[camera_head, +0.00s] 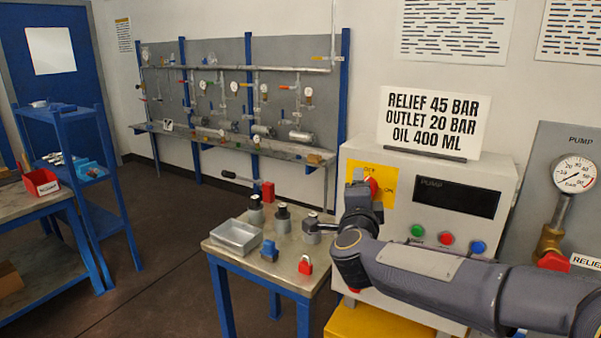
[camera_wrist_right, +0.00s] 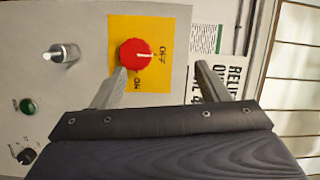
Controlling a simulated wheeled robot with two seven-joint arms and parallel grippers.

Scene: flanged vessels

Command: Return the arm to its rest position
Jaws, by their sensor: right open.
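My right arm (camera_head: 430,262) reaches in from the right across the front of the grey pump panel (camera_head: 505,180). My right gripper (camera_head: 362,180) is in front of the yellow OFF/ON plate (camera_head: 390,190), near the red knob (camera_head: 373,187). In the right wrist view the gripper (camera_wrist_right: 161,70) is open, with nothing between its fingers that looks held. The red knob (camera_wrist_right: 136,54) lies beyond the left fingertip on the yellow plate (camera_wrist_right: 175,75). I cannot tell whether that finger touches it. My left gripper is out of view.
A small table (camera_head: 225,252) with a clear tray (camera_head: 235,237), several dark-topped vessels and a red padlock (camera_head: 305,265) stands left of the arm. A sign (camera_head: 432,118) tops the panel. Green, red and blue buttons (camera_head: 447,239) lie close to the forearm.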

